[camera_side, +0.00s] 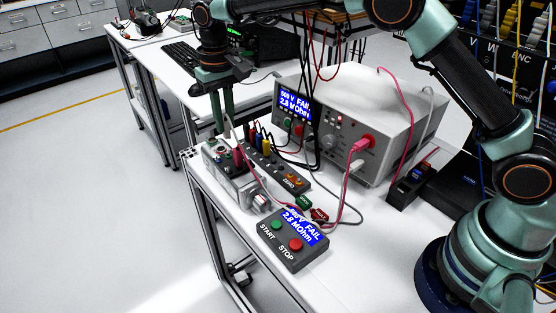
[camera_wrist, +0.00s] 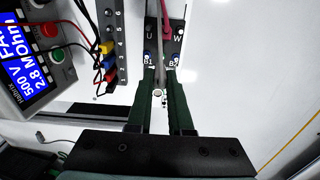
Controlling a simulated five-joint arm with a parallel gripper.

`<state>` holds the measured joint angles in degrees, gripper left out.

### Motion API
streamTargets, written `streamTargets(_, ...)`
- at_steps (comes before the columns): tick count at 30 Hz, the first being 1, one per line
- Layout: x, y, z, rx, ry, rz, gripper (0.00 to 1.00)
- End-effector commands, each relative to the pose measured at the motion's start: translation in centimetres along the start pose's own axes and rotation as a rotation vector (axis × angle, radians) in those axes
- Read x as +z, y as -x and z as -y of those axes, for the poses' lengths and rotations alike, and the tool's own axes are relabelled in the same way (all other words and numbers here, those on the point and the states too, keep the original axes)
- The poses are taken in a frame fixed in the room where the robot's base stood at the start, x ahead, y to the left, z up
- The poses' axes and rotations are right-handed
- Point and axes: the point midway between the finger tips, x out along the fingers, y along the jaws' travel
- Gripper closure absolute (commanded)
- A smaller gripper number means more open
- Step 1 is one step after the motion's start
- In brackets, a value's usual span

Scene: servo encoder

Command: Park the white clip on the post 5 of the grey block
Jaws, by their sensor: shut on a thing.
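My gripper (camera_side: 222,125) points down above the motor unit at the table's left corner. In the wrist view my gripper (camera_wrist: 160,88) is shut around a small pale piece, seemingly the white clip (camera_wrist: 158,92), mostly hidden between the dark green fingers. A pale lead runs up from it. The grey block (camera_side: 302,190) with a row of posts lies right of my gripper. It also shows in the wrist view (camera_wrist: 118,20), left of the fingers, with small numbers along its edge. Yellow, red and black clips (camera_wrist: 107,47) sit along it; its upper end looks free of clips.
The motor unit has a terminal plate (camera_wrist: 166,42) marked U, W, B1 and B2. A START/STOP box (camera_side: 283,245) stands in front, its screen reading FAIL. The large tester (camera_side: 385,140) stands behind. Red and white leads loop across the table near the block.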

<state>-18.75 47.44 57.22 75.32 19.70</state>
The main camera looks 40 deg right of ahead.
Motion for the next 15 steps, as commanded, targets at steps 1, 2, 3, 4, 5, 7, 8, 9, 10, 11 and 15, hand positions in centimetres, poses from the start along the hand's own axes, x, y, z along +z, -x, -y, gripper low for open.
streamTargets(1,0.0,-0.1,-0.6,0.0,-0.002,0.001,1.0)
streamTargets(2,0.1,-0.2,-1.1,0.001,-0.002,0.002,1.0)
streamTargets(3,0.2,-0.4,-1.9,0.0,-0.003,0.001,1.0)
streamTargets(4,0.3,-0.6,-2.5,0.001,-0.002,0.002,1.0)
streamTargets(5,0.4,-0.8,-3.2,0.001,-0.002,0.003,1.0)
streamTargets(7,0.8,-1.3,-5.0,0.001,0.001,0.002,1.0)
streamTargets(8,1.0,-1.4,-5.7,0.001,0.001,0.002,1.0)
streamTargets(9,1.3,-1.8,-6.6,0.0,0.004,0.002,1.0)
streamTargets(10,1.5,-1.9,-7.2,0.0,0.004,0.002,1.0)
streamTargets(11,1.8,-2.1,-7.8,0.0,0.007,0.001,1.0)
streamTargets(15,2.6,-2.8,-9.8,0.0,0.012,0.001,1.0)
